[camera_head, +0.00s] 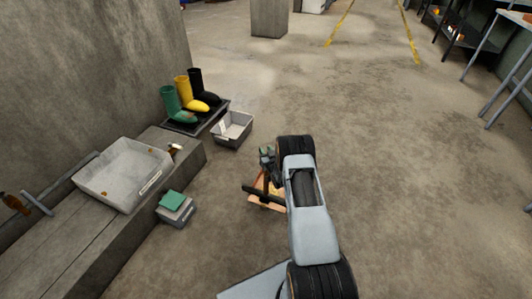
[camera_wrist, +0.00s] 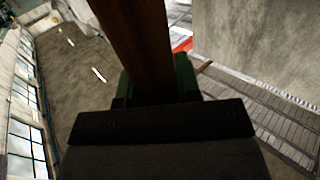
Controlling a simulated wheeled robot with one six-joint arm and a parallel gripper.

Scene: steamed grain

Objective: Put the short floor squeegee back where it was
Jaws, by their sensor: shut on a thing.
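My gripper (camera_head: 267,154) hangs at the end of my arm, over the floor right of the grey crate. It is shut on the short floor squeegee. The squeegee's brown handle (camera_wrist: 137,40) runs up through the wrist view between the green fingers (camera_wrist: 186,78). In the head view the squeegee (camera_head: 264,188) shows below the gripper as thin dark and orange-brown parts, partly hidden by my arm. A light wooden piece shows at its lower end; I cannot tell whether it is part of the squeegee or touches the floor.
A concrete ledge (camera_head: 70,232) on the left bears a large grey tray (camera_head: 108,192). A small box with a green top (camera_head: 175,202) and a grey crate (camera_head: 232,130) stand on the floor. Several boots (camera_head: 188,98) stand on a black tray. The floor to the right is clear.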

